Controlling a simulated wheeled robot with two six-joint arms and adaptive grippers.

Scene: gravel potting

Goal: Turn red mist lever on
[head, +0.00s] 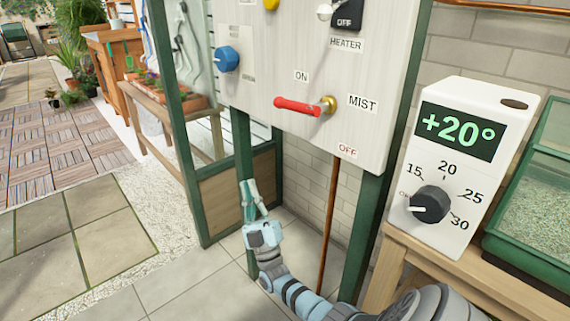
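The red mist lever (298,106) is on the white control panel (250,95). It lies nearly level and points left from its brass pivot (328,105). The ON label (301,76) is above the lever, the MIST label (362,103) is right of the pivot, and the OFF label (347,150) is lower right. My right gripper (251,186) is below the panel, lower left of the lever and apart from it. Its fingers point up and look close together, but their opening is unclear from this angle. My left gripper is not in view.
A blue knob (228,59) is on the panel's left, and a black heater switch (347,17) is at its top. A white thermostat (462,165) reading +20° stands on a wooden bench at right. Green posts (372,215) and a copper pipe (329,225) run below the panel.

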